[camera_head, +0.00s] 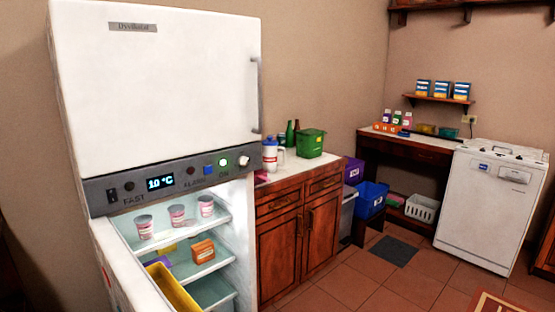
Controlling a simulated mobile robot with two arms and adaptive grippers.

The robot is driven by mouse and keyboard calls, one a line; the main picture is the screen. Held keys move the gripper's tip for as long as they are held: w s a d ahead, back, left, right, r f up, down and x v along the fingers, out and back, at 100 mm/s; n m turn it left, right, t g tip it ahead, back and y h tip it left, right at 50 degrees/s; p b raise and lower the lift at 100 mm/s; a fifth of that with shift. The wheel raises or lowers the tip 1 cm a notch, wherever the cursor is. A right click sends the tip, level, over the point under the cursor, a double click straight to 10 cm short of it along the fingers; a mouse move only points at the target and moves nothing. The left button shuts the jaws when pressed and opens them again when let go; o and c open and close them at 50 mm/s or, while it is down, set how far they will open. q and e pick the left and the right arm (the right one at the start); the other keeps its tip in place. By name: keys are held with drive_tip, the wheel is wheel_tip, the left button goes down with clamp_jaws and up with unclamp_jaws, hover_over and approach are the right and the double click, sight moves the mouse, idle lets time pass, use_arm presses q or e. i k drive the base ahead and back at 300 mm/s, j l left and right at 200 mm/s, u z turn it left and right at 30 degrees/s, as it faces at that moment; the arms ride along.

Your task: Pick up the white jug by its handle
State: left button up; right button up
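The white jug (271,157) stands upright on the pale counter just right of the fridge. It has a blue top and an orange-red band, and its white handle (282,155) faces right. Its left side is close to the fridge edge in this view. Neither of my grippers is in view, and nothing touches the jug.
The fridge (155,75) stands at left with its lower compartment open, showing cups and boxes. A green bin (310,143) and bottles (290,133) stand right of and behind the jug. A white dishwasher (485,205) is far right. The tiled floor (350,287) ahead is clear.

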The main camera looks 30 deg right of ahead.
sight(269, 154)
drive_tip(key=l+u, duration=0.15)
drive_tip(key=l, duration=0.7)
drive_tip(key=l+u, duration=0.2)
drive_tip(key=l, duration=0.7)
drive_tip(key=k+l+u, duration=0.15)
drive_tip(key=l, duration=0.7)
